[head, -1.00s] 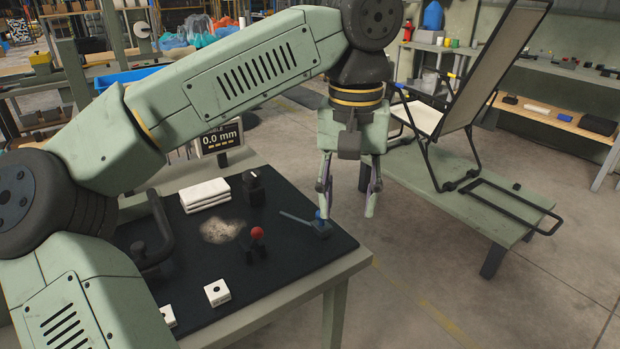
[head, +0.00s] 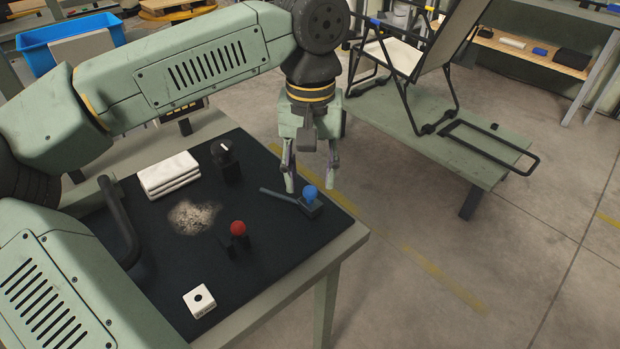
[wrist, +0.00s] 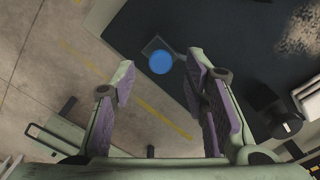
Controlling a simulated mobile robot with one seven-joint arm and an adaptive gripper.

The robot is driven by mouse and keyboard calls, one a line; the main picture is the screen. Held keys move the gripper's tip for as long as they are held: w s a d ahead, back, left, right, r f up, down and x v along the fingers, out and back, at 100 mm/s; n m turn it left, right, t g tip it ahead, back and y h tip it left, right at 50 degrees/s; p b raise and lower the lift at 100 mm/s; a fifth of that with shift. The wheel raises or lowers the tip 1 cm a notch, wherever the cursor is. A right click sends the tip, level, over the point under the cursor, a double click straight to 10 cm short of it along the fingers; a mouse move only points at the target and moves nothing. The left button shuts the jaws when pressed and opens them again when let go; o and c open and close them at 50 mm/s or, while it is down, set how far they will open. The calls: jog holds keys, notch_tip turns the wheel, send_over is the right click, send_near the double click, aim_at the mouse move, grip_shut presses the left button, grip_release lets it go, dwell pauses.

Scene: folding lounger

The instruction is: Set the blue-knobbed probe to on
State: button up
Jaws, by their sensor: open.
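The blue-knobbed probe (head: 310,194) stands near the right corner of the black mat (head: 270,262). Its blue ball sits on a small dark base, with a grey bar reaching left from it. My gripper (head: 312,188) points down beside the probe and looks open and empty. In the wrist view the blue knob (wrist: 161,62) lies beyond the fingertips, between them and nearer the right finger. My gripper (wrist: 160,80) shows its two purple-padded fingers spread apart, with no contact with the knob visible.
A red-knobbed piece (head: 238,230) stands left of the probe. A dark block with a white mark (head: 226,160), a stack of white pads (head: 169,175), a grey powder patch (head: 193,216) and a white holed block (head: 199,300) share the mat. The lounger (head: 425,55) stands behind on a bench.

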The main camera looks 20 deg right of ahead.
jog(key=shift+f, duration=1.25)
jog(key=shift+c, duration=0.3)
grip_shut()
jog(key=shift+w, duration=0.1)
